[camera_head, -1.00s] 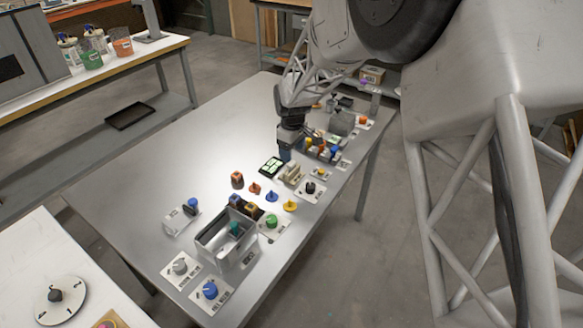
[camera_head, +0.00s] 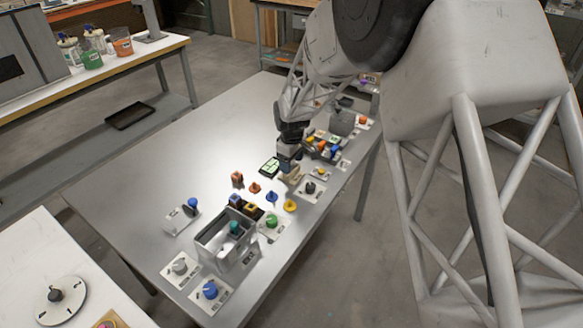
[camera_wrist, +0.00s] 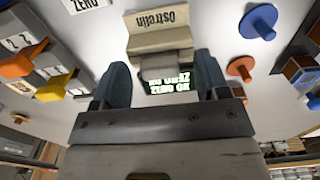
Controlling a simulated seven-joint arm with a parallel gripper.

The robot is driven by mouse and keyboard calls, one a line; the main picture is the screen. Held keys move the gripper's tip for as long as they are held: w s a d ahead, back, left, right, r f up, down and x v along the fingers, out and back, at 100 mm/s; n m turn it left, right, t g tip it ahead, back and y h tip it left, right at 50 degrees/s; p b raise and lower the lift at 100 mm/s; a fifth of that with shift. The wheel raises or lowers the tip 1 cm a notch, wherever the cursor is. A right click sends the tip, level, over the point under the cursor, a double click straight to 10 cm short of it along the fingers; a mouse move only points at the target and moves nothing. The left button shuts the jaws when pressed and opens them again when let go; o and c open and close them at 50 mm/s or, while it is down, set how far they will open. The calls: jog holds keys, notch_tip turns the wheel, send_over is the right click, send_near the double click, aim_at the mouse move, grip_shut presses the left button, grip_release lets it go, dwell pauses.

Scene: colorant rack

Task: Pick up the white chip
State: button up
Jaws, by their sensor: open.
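My gripper (camera_head: 289,157) is over the middle of the table, just above a cream block. In the wrist view my gripper (camera_wrist: 160,72) is open, with its two dark fingers apart. The cream block (camera_wrist: 158,40), printed "Ostrelin", lies just ahead of the fingers. A smaller pale grey piece (camera_wrist: 165,66) at its near edge lies between the fingertips. It may be the white chip, but I cannot tell. A dark label with pale green lettering (camera_wrist: 170,83) shows between the fingers. The cream block also shows in the head view (camera_head: 293,174), partly hidden by my gripper.
A dark-framed panel (camera_head: 269,166) lies left of my gripper. A blue knob (camera_wrist: 258,21) and an orange-red knob (camera_wrist: 241,68) are on the right in the wrist view, yellow and orange pieces on the left. A grey bin (camera_head: 213,250) stands nearer. The table's left side is clear.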

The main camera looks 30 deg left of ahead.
aim_at(292, 164)
jog(key=c, duration=1)
jog(key=shift+r, duration=0.1)
jog(key=shift+r, duration=1.5)
jog(key=shift+s+d+r, duration=0.2)
jog(key=s+d+r, duration=0.1)
jog(key=s+d, duration=0.9)
jog(key=d, duration=0.1)
jog(key=shift+s+r, duration=0.2)
jog(key=shift+s, duration=0.2)
jog(key=shift+w, duration=0.15)
